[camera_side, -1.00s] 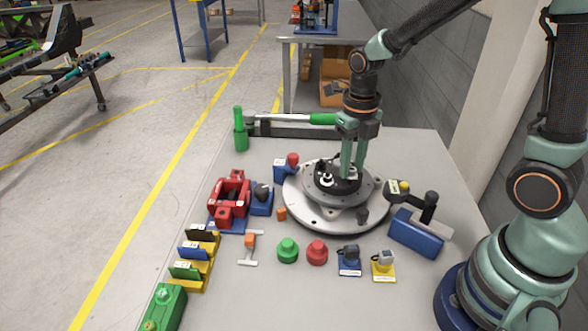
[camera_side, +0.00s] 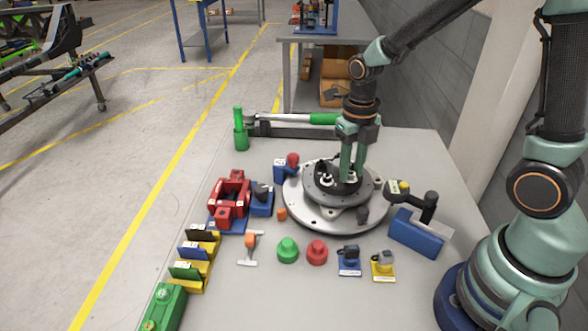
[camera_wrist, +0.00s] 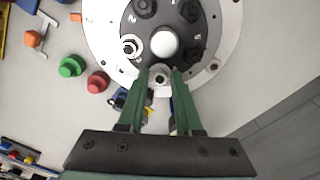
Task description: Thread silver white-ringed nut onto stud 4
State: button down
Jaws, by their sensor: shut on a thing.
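My gripper (camera_wrist: 160,77) is shut on a small silver nut (camera_wrist: 160,79), with a pale ring around it, at the near edge of the black hub (camera_wrist: 165,15) in the wrist view. In the side view my gripper (camera_side: 352,177) points straight down at the hub, and its fingers hide most of the nut. The stud under the nut is hidden, and I cannot read its number. Another silver nut with a white ring (camera_wrist: 131,46) sits on the hub to the left of my fingers. Dark studs or nuts (camera_wrist: 190,11) stand around the central silver boss (camera_wrist: 164,43).
The hub sits on a round silver plate (camera_side: 300,212). A blue block with a black-handled tool (camera_side: 415,232) stands to the right. Green (camera_side: 287,250) and red (camera_side: 317,252) knobs lie in front. A red fixture (camera_side: 230,197) is at left, and a green-handled wrench (camera_side: 300,120) lies behind.

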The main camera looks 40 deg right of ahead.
jog(key=shift+f+m, duration=0.1)
jog(key=shift+m, duration=1.7)
jog(key=shift+m, duration=0.6)
jog(key=shift+f+m, duration=0.1)
jog(key=shift+m, duration=1)
jog(key=m, duration=0.3)
jog(key=shift+m, duration=0.4)
jog(key=m, duration=0.3)
jog(key=shift+s+f, duration=0.1)
